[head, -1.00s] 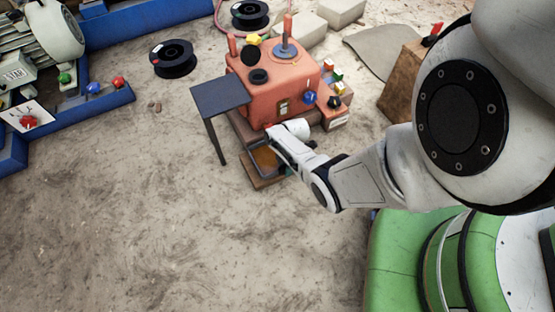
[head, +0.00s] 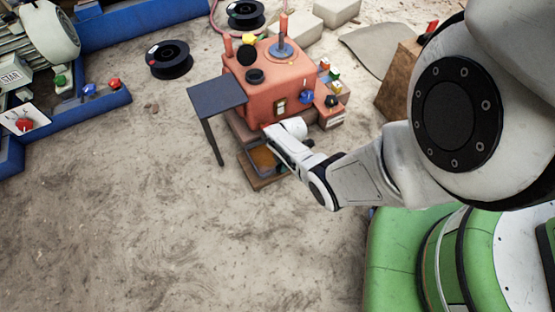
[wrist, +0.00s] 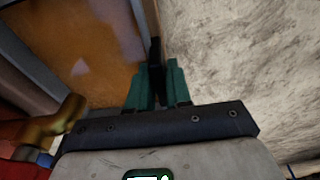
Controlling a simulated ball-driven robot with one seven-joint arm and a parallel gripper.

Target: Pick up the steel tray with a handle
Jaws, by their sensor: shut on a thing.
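The steel tray (head: 262,159) sits low at the foot of the red crusher (head: 275,85), over a brown board, with my forearm partly in front of it. In the wrist view its orange-brown inside (wrist: 85,45) fills the upper left. Its dark handle (wrist: 155,52) stands out at the tray's right side. My gripper (wrist: 158,85) has green fingers closed around this handle. I cannot tell whether the tray is clear of the board.
A dark side table (head: 217,97) stands left of the crusher. A brass fitting (wrist: 55,125) lies close to my gripper's left in the wrist view. A brown box (head: 402,80) is at the right. The sandy floor (head: 150,220) at front left is free.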

